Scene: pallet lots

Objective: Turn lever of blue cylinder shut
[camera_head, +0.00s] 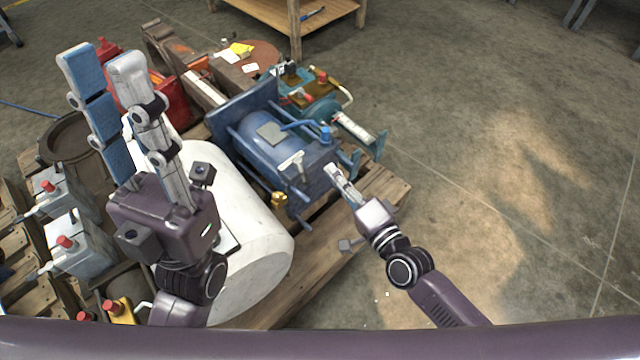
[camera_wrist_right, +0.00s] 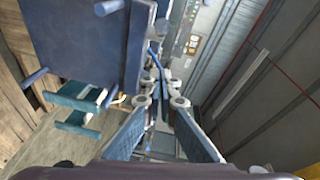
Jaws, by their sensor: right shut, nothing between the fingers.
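The blue cylinder (camera_head: 258,143) lies on a wooden pallet, its body between blue end plates joined by rods. A pale T-shaped handle (camera_head: 291,162) shows on its near side; I cannot tell whether this is the lever. My right gripper (camera_head: 331,170) is shut and empty, its tips close to the near end block; contact cannot be judged. In the right wrist view its fingertips (camera_wrist_right: 160,88) are together, right of the blue end block (camera_wrist_right: 85,40). My left gripper (camera_head: 101,58) is raised, fingers apart and empty, left of the cylinder.
A white drum (camera_head: 262,255) lies left of the cylinder. Teal machinery (camera_head: 320,112) stands behind it, and a brass fitting (camera_head: 278,199) shows near it. Grey boxes with red caps (camera_head: 75,240) stand at left. The concrete floor (camera_head: 510,200) at right is clear.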

